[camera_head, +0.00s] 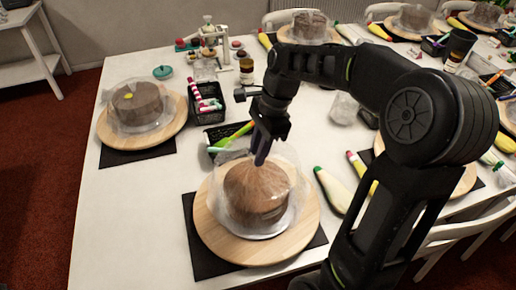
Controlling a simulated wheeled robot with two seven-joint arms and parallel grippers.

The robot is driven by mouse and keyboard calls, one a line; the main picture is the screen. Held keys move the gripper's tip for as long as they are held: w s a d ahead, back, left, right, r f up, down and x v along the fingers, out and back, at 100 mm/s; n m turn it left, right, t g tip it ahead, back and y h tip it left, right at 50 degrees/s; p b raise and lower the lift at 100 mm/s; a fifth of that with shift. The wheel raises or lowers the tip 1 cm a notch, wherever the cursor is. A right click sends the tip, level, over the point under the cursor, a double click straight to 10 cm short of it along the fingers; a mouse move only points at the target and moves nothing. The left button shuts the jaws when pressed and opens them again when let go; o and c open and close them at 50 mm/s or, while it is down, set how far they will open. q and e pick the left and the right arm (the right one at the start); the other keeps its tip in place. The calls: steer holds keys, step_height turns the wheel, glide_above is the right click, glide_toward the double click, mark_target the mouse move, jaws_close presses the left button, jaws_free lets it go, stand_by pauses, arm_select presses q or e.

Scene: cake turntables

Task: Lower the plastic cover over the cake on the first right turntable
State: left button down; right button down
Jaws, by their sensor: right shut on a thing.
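A brown cake (258,203) stands on a round wooden turntable (300,222) at the front middle, with a dark mat (205,265) under the turntable. A clear plastic cover (290,170) is draped around this cake. My right gripper (262,155) points down at the top of the cover and is shut on it. The arm comes in from the right and hides part of the table. Whether the cover's lower edge touches the turntable all round is hard to tell. My left gripper is not in view.
Another covered cake (138,104) stands on a turntable (110,137) at the left. Black baskets (206,98) with tools stand behind the front turntable. A green-tipped piping bag (332,190) lies to its right. Bare table (130,210) lies at the front left.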

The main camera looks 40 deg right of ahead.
mark_target(258, 169)
steer(key=shift+f+b, duration=1.35)
steer(key=shift+f, duration=1.95)
steer(key=c, duration=1.2)
jaws_free()
steer(key=shift+o, duration=0.2)
step_height(258, 169, up, 7)
steer(key=p, duration=0.6)
steer(key=shift+s, duration=0.1)
